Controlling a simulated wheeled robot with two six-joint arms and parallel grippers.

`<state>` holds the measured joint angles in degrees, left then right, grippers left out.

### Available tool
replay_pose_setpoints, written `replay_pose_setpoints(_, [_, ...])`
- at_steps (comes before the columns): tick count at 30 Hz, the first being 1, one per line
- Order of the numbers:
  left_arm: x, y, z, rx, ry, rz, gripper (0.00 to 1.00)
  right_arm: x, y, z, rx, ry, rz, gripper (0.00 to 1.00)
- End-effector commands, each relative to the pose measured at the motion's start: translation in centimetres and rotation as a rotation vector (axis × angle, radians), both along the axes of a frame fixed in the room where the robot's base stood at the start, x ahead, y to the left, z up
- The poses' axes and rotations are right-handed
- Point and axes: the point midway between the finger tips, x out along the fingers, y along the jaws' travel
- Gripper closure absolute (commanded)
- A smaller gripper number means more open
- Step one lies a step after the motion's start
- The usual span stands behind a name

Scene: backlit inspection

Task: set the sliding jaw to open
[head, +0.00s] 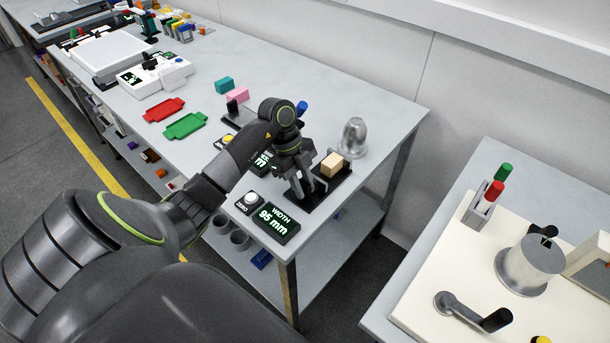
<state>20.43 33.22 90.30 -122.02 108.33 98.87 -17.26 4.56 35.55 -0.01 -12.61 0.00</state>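A black fixture (327,193) with a flat base stands near the right end of the long table. A light wooden block (333,165) sits at its back right part. A display (279,224) in front of it reads "WIDTH 95 mm". My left gripper (299,193) points down over the front left part of the fixture, left of the block. Its fingers are dark against the dark fixture, so their gap and any contact are unclear. The sliding jaw is mostly hidden by the gripper and cannot be told apart. My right gripper is not in view.
A ZERO button box (249,202) sits left of the display. A silvery domed object (354,138) stands behind the fixture. Red (164,110) and green (186,126) trays lie farther left. A second table (470,190) with a crank panel stands right, across a gap.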

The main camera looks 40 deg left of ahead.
Motion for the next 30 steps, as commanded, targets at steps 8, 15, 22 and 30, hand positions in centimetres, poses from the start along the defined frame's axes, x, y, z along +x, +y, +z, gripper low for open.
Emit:
replay_pose_setpoints(8, [0.1, 0.0, 0.1, 0.000, -0.003, 0.000, 0.65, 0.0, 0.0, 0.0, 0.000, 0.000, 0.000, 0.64])
replay_pose_setpoints(15, [0.2, 0.6, 1.3, 0.004, -0.006, 0.001, 0.65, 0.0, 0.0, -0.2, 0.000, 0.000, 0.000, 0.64])
replay_pose_setpoints(22, [0.4, 2.6, 5.9, 0.006, -0.010, 0.001, 0.65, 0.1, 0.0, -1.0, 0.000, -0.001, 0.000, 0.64])
replay_pose_setpoints(30, [0.4, 5.0, 12.6, 0.002, -0.004, 0.003, 0.65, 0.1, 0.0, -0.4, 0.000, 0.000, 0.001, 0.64])
